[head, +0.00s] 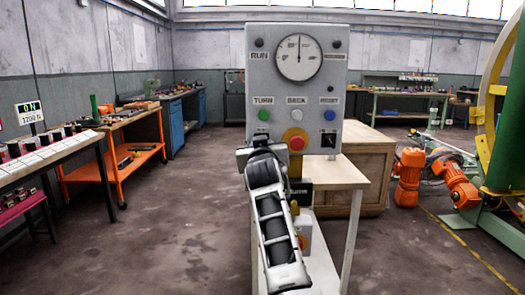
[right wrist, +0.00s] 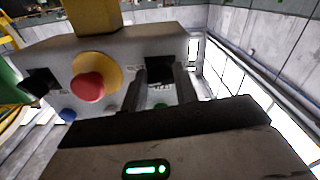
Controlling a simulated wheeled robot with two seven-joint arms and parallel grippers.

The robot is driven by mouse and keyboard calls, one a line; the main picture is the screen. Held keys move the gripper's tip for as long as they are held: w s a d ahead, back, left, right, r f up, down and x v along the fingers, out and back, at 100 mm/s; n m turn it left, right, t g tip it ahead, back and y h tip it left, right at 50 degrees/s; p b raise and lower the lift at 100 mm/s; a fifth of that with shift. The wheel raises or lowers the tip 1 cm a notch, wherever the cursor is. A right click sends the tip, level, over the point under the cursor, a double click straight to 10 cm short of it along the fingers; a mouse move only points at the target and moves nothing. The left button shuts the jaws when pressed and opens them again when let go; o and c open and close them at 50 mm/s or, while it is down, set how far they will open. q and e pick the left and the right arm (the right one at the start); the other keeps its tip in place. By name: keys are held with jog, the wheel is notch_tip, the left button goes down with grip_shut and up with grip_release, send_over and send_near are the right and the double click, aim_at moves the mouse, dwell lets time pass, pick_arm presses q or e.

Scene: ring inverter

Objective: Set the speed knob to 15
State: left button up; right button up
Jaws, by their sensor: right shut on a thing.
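The grey control panel (head: 340,95) faces me, with a round dial (head: 299,57) whose needle points straight up. My right gripper (head: 258,155) is at the panel's lower left corner and hides the control there. In the right wrist view, which looks upside down, its fingers (right wrist: 163,90) are shut on a dark square knob (right wrist: 160,68), one finger on each side. I cannot read that knob's label or setting. A second black knob (head: 329,141) sits at the panel's lower right; it also shows in the wrist view (right wrist: 40,82). My left gripper is out of view.
A red mushroom button (head: 297,142) on a yellow base sits just right of my gripper. Green, white and blue buttons (head: 296,114) are in a row above. A wooden crate (head: 372,150) stands behind; a white bench (head: 50,148) is at left.

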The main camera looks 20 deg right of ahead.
jog(key=shift+a+m, duration=0.1)
jog(key=shift+m, duration=1.6)
jog(key=o, duration=1)
